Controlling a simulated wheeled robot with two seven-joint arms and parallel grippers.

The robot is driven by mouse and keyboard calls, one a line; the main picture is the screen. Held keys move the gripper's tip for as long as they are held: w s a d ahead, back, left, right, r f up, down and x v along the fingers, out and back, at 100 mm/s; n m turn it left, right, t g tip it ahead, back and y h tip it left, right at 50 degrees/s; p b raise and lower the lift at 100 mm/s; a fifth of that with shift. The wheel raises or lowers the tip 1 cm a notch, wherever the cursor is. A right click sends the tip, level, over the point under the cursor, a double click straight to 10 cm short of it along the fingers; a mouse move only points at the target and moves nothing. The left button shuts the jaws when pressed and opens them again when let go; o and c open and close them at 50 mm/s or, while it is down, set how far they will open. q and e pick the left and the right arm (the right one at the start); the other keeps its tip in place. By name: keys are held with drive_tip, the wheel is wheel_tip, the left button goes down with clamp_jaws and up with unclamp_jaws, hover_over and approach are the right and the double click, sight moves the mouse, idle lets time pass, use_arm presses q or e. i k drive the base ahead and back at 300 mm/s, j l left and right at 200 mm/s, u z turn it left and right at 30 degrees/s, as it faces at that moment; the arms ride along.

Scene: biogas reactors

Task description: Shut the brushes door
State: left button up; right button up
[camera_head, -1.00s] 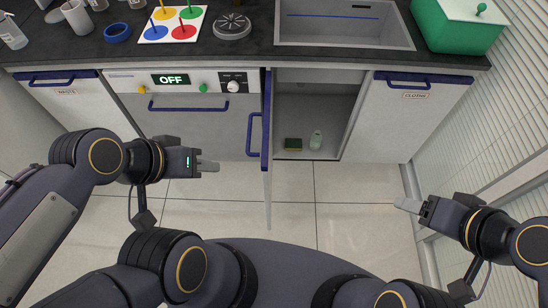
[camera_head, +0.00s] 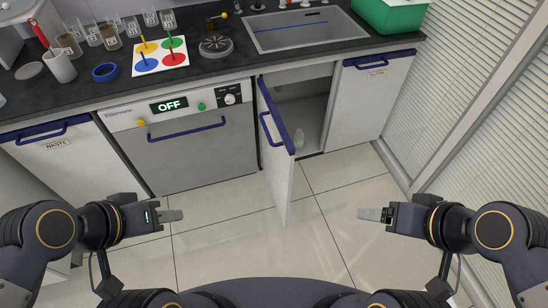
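The open door (camera_head: 281,172) under the sink is white with a dark blue top edge and stands swung outward from the cabinet. Its blue handle (camera_head: 267,128) is on the left-facing side. No label on it can be read, but it is the only open door in view. My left gripper (camera_head: 182,215) is to the left of the door, apart from it, over the floor. My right gripper (camera_head: 360,213) is to the right of the door, also apart from it. Each shows its fingers as one grey piece, so their opening is unclear. Neither visibly holds anything.
The dishwasher (camera_head: 190,140), waste door (camera_head: 60,165) and right cabinet door (camera_head: 367,98) are shut. The floor (camera_head: 335,190) in front is clear. Blinds (camera_head: 470,100) stand at the right.

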sight(279, 151)
drive_tip(key=i+j+z, duration=0.4)
drive_tip(key=i+j, duration=0.35)
drive_tip(key=k+l+u, duration=0.1)
drive_tip(key=k+u, duration=0.25)
drive_tip(key=i, duration=0.1)
